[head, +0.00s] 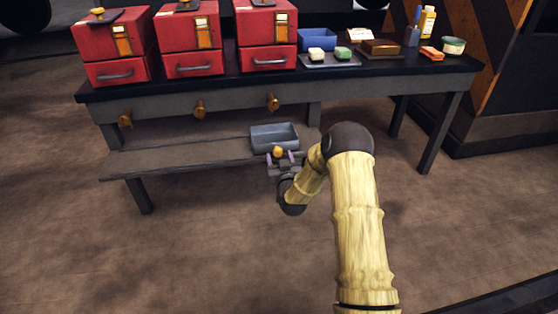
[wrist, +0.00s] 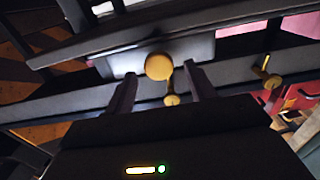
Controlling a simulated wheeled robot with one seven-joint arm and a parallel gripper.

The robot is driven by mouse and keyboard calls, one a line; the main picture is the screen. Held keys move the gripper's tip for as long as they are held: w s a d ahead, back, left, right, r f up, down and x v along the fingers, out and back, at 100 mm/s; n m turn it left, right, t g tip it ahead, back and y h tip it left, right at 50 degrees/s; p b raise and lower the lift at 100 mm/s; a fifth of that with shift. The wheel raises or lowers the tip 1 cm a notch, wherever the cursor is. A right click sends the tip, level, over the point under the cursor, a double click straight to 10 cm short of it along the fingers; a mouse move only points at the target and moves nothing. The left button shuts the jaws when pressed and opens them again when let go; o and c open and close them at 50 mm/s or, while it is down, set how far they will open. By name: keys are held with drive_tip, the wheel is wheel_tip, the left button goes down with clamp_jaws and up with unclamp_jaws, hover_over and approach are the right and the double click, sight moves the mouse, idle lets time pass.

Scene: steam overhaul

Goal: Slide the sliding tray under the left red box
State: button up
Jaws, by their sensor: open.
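The sliding tray (head: 275,143) is a grey-blue open tray on the right part of the low shelf, below the right red box. A round brass knob (head: 278,151) is on its near side. My gripper (head: 283,157) is open right in front of the tray. In the wrist view the knob (wrist: 158,66) lies between and just beyond the two fingers (wrist: 161,88), with the tray wall (wrist: 205,50) behind it. I cannot tell whether a finger touches the knob. The left red box (head: 121,40) stands at the left end of the table top.
The low shelf (head: 180,158) is bare left of the tray. Two more red boxes (head: 190,30) (head: 265,28) stand on top. A table leg (head: 137,185) stands at the shelf's left.

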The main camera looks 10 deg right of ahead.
drive_tip(key=shift+w, duration=0.7)
clamp_jaws()
